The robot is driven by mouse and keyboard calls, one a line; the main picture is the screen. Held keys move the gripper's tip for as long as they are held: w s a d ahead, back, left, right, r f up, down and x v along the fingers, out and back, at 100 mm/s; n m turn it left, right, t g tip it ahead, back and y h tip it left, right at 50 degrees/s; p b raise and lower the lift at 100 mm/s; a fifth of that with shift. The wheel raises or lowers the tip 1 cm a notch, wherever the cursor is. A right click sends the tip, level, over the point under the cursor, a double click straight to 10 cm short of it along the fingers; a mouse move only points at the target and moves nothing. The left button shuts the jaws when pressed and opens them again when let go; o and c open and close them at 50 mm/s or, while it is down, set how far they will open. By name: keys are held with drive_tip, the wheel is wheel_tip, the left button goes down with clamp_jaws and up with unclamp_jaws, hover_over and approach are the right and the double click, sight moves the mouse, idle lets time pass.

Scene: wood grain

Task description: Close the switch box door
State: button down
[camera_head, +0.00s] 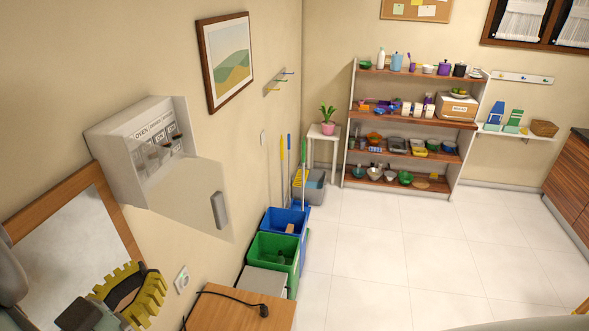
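The switch box (112,165) is a pale box on the left wall, with labelled switches such as "OVEN" visible inside. Its see-through door (188,195) stands open, reaching out to the right and down from the box. A grey handle (220,210) sits near the door's far edge. My gripper (130,291), with yellow toothed fingers, is at the lower left, below the box and left of the handle. Its fingers look apart with nothing between them. It appears clear of the door.
A wood-framed mirror (65,255) hangs below the box, and a socket (182,280) is on the wall. A wooden tabletop (235,310) with a black cable is at the bottom. Green (272,252) and blue (284,222) bins stand beyond. The tiled floor is open at right.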

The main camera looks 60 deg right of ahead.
drive_tip(key=s, duration=0.1)
approach(228, 209)
drive_tip(key=shift+r, duration=0.6)
drive_tip(key=shift+g+y, duration=0.3)
drive_tip(key=shift+g, duration=0.1)
drive_tip(key=shift+w+d+f, duration=0.1)
drive_tip(key=shift+w+d, duration=0.1)
drive_tip(key=shift+d, duration=0.75)
drive_tip(key=shift+w+d, duration=0.25)
drive_tip(key=shift+d, duration=0.7)
drive_tip(key=shift+w+d+f, duration=0.1)
drive_tip(key=shift+w+d, duration=0.1)
drive_tip(key=shift+d, duration=0.7)
drive_tip(key=shift+d+b, duration=0.25)
drive_tip(key=shift+b, duration=0.75)
